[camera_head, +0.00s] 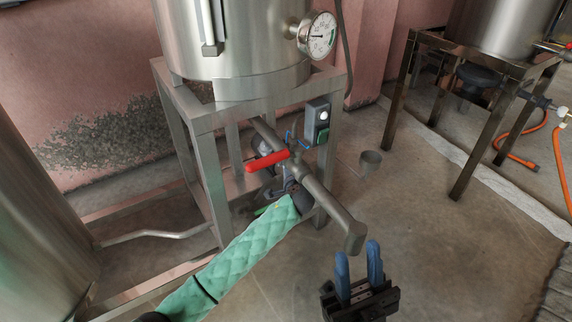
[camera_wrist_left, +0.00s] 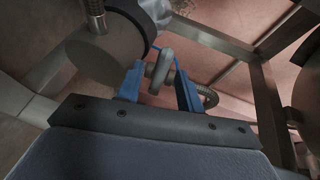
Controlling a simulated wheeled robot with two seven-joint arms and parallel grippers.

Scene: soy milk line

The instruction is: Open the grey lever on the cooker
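The steel cooker (camera_head: 235,40) stands on a metal frame, with a pipe (camera_head: 318,195) running out below it. A red lever (camera_head: 266,161) sits on this pipe. My left gripper (camera_head: 296,139) is under the cooker behind the pipe, mostly hidden in the head view. In the left wrist view its two blue fingers (camera_wrist_left: 160,78) are apart, on either side of a grey rounded lever-like part (camera_wrist_left: 161,68). Small gaps seem to show; I cannot tell if either finger touches. The grey lever is not clear in the head view. My right gripper (camera_head: 360,268) is open and empty, low at right of centre.
A round gauge (camera_head: 318,36) is on the cooker's side. A control box (camera_head: 317,121) is fixed to the frame (camera_head: 329,86). A second vessel stand (camera_head: 476,140) is at right. The floor between is clear.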

